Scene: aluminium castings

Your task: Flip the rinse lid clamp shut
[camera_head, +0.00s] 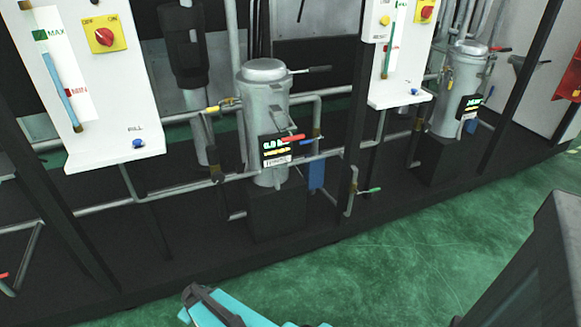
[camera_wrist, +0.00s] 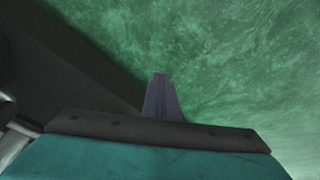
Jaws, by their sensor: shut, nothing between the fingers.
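Two grey cylindrical housings with lids stand on the skid in the head view, and I cannot tell which is the rinse one. The nearer housing (camera_head: 264,110) has a domed lid (camera_head: 264,70) with a dark-handled lever (camera_head: 312,70) sticking out to the right, roughly level. Whether either lever is a clamp, open or shut, is unclear. My gripper (camera_wrist: 160,97) shows in the wrist view, fingers together and empty above green floor, well away from the housings.
White control panels (camera_head: 112,125) with red knobs flank the nearer housing. Pipes, coloured valve handles and black posts (camera_head: 352,130) crowd around it. A dark display (camera_head: 276,150) is on its front. Green floor (camera_head: 400,260) lies open before the black skid. A dark grey body (camera_head: 540,260) fills the lower right.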

